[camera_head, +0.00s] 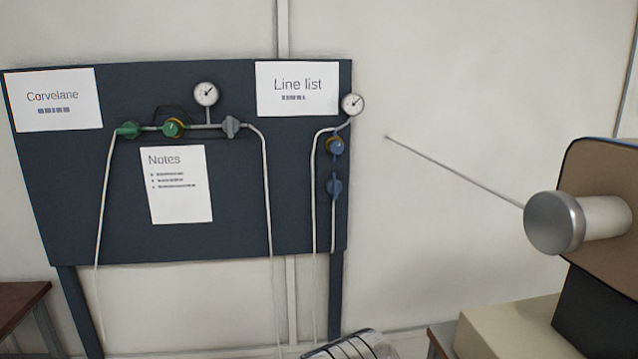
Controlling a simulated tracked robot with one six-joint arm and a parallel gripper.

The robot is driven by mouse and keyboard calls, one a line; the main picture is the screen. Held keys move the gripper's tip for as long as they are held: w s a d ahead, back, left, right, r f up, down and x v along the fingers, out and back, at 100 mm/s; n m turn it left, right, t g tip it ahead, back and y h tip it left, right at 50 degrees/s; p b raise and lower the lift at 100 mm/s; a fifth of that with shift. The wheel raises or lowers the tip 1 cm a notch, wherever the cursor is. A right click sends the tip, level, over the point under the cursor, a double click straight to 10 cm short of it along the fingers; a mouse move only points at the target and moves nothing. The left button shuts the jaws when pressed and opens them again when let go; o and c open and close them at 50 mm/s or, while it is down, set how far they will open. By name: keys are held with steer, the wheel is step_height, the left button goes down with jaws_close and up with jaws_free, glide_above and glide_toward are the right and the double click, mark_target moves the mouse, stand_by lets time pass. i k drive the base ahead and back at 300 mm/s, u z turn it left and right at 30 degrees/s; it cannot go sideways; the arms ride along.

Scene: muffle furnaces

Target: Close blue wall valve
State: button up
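Two blue fittings sit on a vertical line at the right side of the dark wall board. The lower one is a small blue valve handle (334,187). Above it is a round blue knob (337,146) with a brass-coloured ring. A white-faced gauge (352,104) stands above them. Whether the valve is open or closed I cannot tell at this size. My gripper's fingers are not visible in this view, and nothing is seen touching the blue fittings.
The dark board (235,225) also carries a green valve handle (128,130), a green knob (173,128) and a grey handle (231,127). A thin rod (450,169) projects leftward from a silver cylinder (555,222) at right. A striped object (352,345) shows at the bottom edge.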

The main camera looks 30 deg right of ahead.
mark_target(334, 187)
steer(key=i, duration=1.2)
steer(key=z, duration=0.1)
